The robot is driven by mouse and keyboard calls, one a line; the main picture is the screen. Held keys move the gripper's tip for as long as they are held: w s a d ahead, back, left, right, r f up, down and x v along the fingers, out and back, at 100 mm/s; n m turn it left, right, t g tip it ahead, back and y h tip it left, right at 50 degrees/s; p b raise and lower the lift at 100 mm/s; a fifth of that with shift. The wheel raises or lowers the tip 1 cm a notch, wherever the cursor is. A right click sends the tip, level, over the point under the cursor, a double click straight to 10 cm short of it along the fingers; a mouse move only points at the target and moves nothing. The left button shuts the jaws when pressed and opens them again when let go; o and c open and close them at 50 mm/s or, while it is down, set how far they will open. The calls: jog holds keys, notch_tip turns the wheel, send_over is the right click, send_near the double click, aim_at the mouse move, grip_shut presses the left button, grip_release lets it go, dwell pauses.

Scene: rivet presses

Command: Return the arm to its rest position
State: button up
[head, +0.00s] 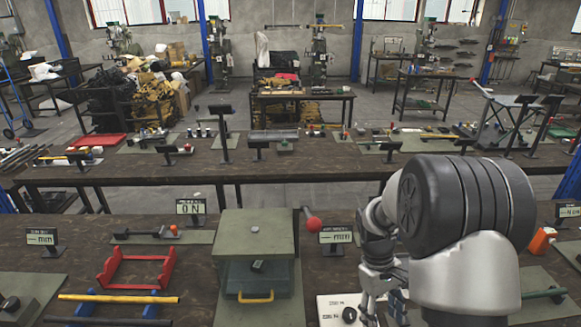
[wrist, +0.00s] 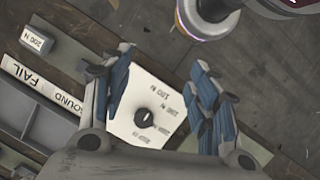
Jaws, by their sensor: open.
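My gripper (head: 376,270) hangs in the right half of the head view, partly hidden behind my own arm. In the wrist view my gripper (wrist: 165,90) has its two blue-padded fingers spread apart with nothing between them. Beyond the fingers is a white panel (wrist: 152,88) with a black knob (wrist: 144,118) and printed force marks around it. The same white panel (head: 332,302) and knob (head: 349,314) show beside the gripper in the head view. I cannot tell the exact gap between fingers and panel.
A green press box (head: 228,238) with a yellow handle stands left of the gripper. A red-ball lever (head: 312,224) and a display sign (head: 336,236) rise close by. A red frame (head: 135,268) lies further left. An orange object (head: 542,240) sits at right.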

jog(key=s+a+r+m+t+b, duration=0.1)
jog(key=s+a+r+t, duration=0.1)
jog(key=r, duration=0.5)
jog(key=s+a+r+m+t+b, duration=0.1)
jog(key=s+a+r+t, duration=0.15)
jog(key=r, duration=0.35)
jog(key=s+a+r+m+t+y, duration=0.1)
jog(key=s+a+r+t, duration=0.1)
jog(key=s, duration=0.4)
jog(key=s+a+r+m+t+b, duration=0.1)
jog(key=s+a+r, duration=0.1)
jog(key=s, duration=0.5)
jog(key=shift+r+m+t+y, duration=0.35)
jog(key=shift+r+m+y, duration=0.05)
jog(key=shift+r, duration=0.1)
